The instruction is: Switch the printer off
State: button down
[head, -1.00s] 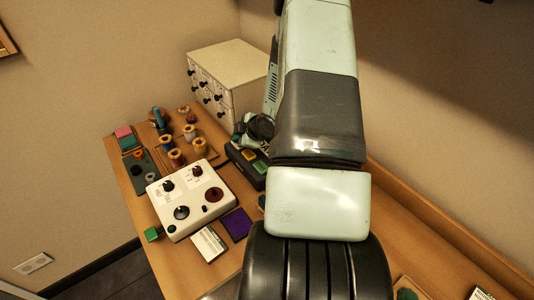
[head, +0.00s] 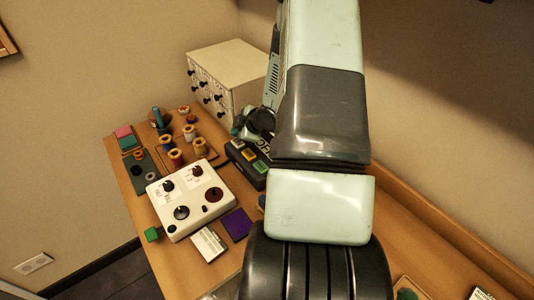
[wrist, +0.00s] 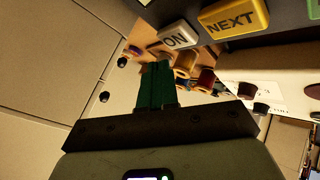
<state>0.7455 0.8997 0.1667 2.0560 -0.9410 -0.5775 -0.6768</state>
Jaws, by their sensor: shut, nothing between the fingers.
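A dark button box (head: 246,174) stands on the table in front of the drawer cabinet, with a pale, a yellow and a green button in a row. In the wrist view, the pale button (wrist: 178,37) reads ON and the yellow button (wrist: 235,18) reads NEXT. An edge of the green button (wrist: 315,9) shows at the right. I cannot tell which device is the printer. My gripper (wrist: 156,72) has green fingers, shut and empty, near the ON side of the box and apart from its buttons. My arm hides part of the head view.
The white drawer cabinet (head: 231,62) with black knobs stands close behind my gripper. A white control box (head: 193,221) with knobs sits at the front left. Several thread spools (head: 176,157) stand left of the button box. A purple card (head: 237,224) lies in front.

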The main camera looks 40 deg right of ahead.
aim_at(239, 144)
notch_tip(239, 144, up, 5)
jog(key=shift+r, duration=0.2)
dwell(0.3)
jog(key=c, duration=1.8)
grip_release()
jog(key=shift+c, duration=0.2)
